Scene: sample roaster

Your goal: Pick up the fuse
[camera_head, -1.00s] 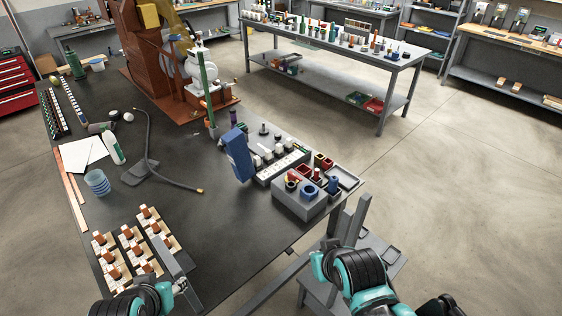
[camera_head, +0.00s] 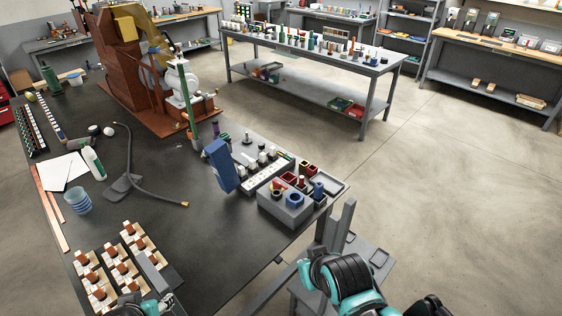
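I cannot single out a fuse with certainty. Small parts stand in and around a grey block (camera_head: 285,211) with red and blue fittings at the right edge of the dark workbench (camera_head: 190,240). More small parts stand on a white strip (camera_head: 268,176) behind it.
Several copper-topped pieces (camera_head: 115,268) lie at the front left. A blue device (camera_head: 220,165) stands beside the strip, with a curved grey hose (camera_head: 148,190) to its left. A brown and white roaster (camera_head: 165,80) is behind. Open floor (camera_head: 460,220) lies to the right.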

